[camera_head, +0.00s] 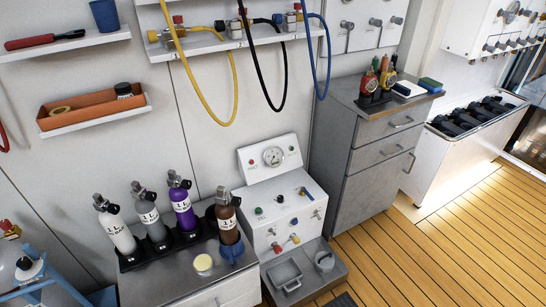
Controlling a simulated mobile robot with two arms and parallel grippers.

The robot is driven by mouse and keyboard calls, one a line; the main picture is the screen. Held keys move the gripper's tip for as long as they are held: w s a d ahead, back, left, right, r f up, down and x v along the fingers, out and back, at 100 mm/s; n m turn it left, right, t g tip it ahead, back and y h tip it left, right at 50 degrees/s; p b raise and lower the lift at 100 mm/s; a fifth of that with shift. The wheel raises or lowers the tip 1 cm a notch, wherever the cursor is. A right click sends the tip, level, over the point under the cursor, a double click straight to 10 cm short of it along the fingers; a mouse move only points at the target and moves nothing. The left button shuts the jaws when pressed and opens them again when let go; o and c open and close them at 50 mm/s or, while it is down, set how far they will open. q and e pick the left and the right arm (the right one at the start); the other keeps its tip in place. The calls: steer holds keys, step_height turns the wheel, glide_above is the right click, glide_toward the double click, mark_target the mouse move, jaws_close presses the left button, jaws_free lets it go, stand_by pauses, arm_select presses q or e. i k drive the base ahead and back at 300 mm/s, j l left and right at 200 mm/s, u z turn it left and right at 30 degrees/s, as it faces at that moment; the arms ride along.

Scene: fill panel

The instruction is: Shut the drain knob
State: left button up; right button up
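The white fill panel (262,192) stands in the middle, with a round gauge (273,156) on its upright back. Its sloped face carries small knobs, among them a dark green one (258,211) and a blue lever (307,194). A red knob (277,248) and a yellow knob (295,238) stick out from its lower front. I cannot read any labels, so I cannot tell which is the drain knob or whether it is shut. Neither of my grippers is in view.
Several cylinders, including a purple one (182,208) and a brown one (227,218), stand on the counter (180,283) left of the panel. A grey drawer cabinet (362,165) stands to its right. Yellow (234,95), black and blue hoses hang above. The wooden floor (430,250) at right is clear.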

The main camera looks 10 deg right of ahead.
mark_target(278, 248)
steer(key=i+z, duration=0.35)
steer(key=i, duration=0.5)
steer(key=j, duration=0.1)
